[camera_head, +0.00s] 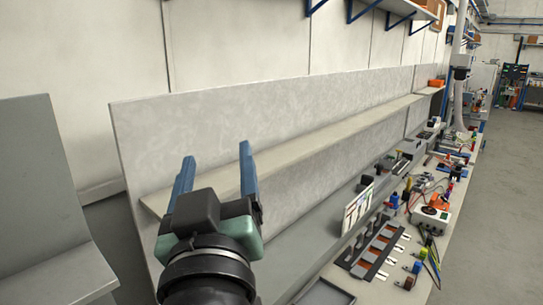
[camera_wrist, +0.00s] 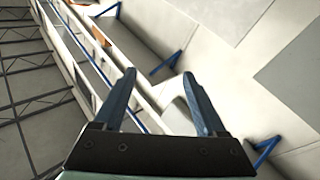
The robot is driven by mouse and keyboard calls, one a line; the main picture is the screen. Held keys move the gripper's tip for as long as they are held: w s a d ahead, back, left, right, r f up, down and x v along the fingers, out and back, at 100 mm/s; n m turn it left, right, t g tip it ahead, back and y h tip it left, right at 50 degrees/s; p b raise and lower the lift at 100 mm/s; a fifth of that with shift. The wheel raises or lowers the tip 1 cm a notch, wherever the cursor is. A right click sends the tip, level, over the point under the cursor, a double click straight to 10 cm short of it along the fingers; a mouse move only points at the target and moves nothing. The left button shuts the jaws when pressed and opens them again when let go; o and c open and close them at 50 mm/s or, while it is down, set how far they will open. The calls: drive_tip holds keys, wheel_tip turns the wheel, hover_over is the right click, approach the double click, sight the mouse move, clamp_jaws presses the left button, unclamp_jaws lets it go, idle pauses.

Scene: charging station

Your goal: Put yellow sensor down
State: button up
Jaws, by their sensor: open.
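My gripper (camera_head: 217,160) is raised in front of the grey back panel, its two blue fingers pointing up and spread apart. It is open, with nothing between the fingers; it also shows empty in the wrist view (camera_wrist: 159,76). The wrist view shows no sensor, only walls, blue brackets and the ceiling.
A dark rack with orange-brown slots (camera_head: 375,249) lies on the bench, with an upright printed card (camera_head: 357,209) behind it. A white box with a red knob (camera_head: 430,219) and several cables stand to the right. A long, mostly bare shelf (camera_head: 290,155) runs along the panel.

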drive_tip(key=s+d+r+m+t+h, duration=0.1)
drive_tip(key=s+d+r+m+t, duration=0.1)
drive_tip(key=s+r, duration=0.3)
drive_tip(key=s+d+r+m+t+h, duration=0.2)
drive_tip(key=s+d+r+t, duration=0.3)
drive_tip(key=r, duration=0.6)
drive_tip(key=shift+d+m, duration=0.25)
drive_tip(key=shift+m, duration=0.25)
wheel_tip(320, 180, down, 7)
drive_tip(key=b, duration=0.6)
drive_tip(key=shift+a+b, duration=0.15)
drive_tip(key=shift+b, duration=0.2)
idle(0.4)
